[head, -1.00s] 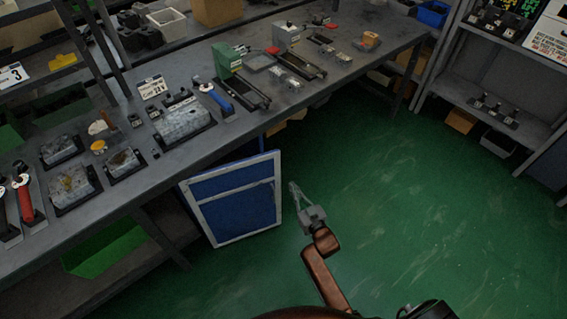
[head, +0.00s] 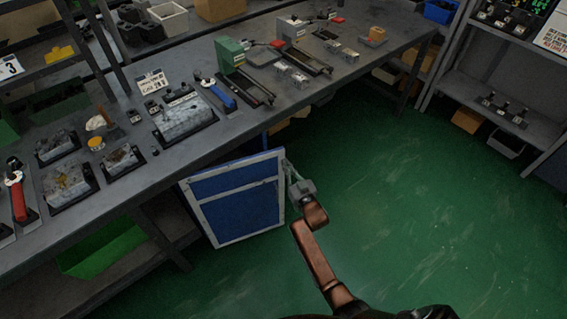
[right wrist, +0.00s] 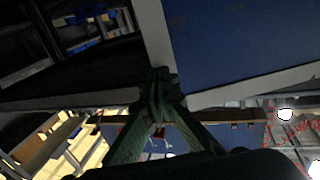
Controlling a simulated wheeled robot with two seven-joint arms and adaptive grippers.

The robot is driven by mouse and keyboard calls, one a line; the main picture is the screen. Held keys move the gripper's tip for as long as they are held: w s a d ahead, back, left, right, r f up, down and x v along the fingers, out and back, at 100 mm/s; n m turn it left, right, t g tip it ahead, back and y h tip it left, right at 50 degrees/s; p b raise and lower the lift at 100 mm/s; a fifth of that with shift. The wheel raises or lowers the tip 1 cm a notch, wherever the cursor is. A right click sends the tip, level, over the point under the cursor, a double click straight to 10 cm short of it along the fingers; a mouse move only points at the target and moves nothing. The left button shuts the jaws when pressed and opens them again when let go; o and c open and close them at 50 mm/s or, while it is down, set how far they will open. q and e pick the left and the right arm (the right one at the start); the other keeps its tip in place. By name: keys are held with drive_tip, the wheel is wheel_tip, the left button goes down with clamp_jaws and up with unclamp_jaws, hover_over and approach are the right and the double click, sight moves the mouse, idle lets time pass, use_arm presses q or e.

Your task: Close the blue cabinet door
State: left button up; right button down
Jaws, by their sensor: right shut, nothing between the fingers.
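The blue cabinet door (head: 238,212) with a pale grey frame stands open under the workbench, swung out over the green floor. It also shows at the top right of the right wrist view (right wrist: 235,40). My right gripper (head: 287,168) is shut and empty, at the upper right edge of the door. In the right wrist view its fingertips (right wrist: 158,78) meet close to the corner of the door's frame; I cannot tell whether they touch it. The cabinet behind the door is mostly hidden. My left gripper is not in view.
The grey workbench (head: 150,163) runs above the door and carries valve blocks (head: 184,118), a green block (head: 228,56) and tools. A green bin (head: 100,250) sits on the shelf below. A grey shelf unit (head: 480,92) stands at the right. The green floor (head: 420,210) is clear.

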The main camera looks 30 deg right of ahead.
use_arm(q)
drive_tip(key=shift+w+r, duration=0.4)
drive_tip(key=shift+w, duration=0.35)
use_arm(e)
drive_tip(key=shift+w, duration=0.8)
drive_tip(key=shift+w, duration=0.1)
